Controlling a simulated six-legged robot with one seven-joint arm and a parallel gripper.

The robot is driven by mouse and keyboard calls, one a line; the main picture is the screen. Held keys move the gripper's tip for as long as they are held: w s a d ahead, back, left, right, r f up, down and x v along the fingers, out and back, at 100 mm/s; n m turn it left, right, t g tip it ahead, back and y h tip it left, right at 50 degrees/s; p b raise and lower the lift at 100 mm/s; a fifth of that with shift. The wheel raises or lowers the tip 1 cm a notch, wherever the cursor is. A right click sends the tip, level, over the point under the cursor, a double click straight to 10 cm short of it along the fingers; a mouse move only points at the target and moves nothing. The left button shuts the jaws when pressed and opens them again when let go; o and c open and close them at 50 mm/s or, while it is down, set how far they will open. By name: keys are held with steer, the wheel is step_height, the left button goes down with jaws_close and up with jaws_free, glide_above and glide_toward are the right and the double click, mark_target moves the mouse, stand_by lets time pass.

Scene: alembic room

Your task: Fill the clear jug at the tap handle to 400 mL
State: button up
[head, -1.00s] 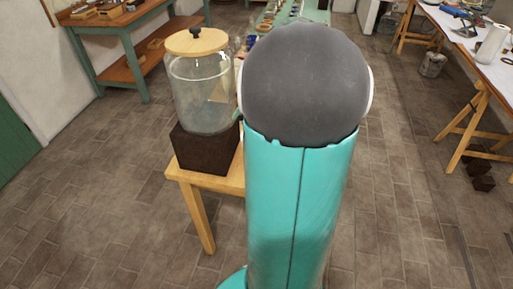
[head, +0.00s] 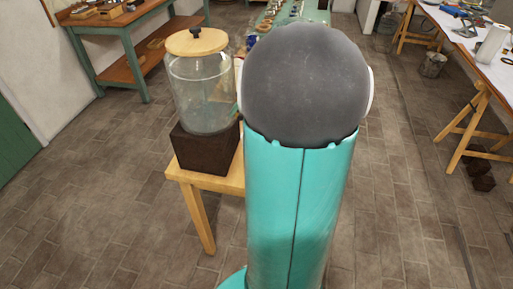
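A large glass dispenser (head: 203,92) with a wooden lid (head: 196,41) and dark knob stands on a dark brown block (head: 205,150) on a small wooden table (head: 201,190). My teal arm with its dark grey rounded joint fills the middle of the head view and covers the area right of the dispenser. A small bit of green shows at the dispenser's right edge, and I cannot tell what it belongs to. The tap handle and the clear jug cannot be made out. My gripper is hidden behind my arm.
A green-framed workbench (head: 135,45) stands at the back left. A long white-topped table (head: 478,45) on wooden trestles runs along the right, with a metal bucket (head: 432,65) near it. The brick-patterned floor (head: 90,220) is open at left front.

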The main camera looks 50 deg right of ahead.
steer(key=o, duration=0.5)
steer(key=shift+o, duration=0.9)
steer(key=shift+w+r, duration=0.1)
steer(key=shift+r, duration=0.1)
steer(key=shift+c, duration=0.3)
steer(key=shift+r, duration=0.2)
steer(key=shift+c, duration=0.2)
steer(key=shift+r, duration=3.3)
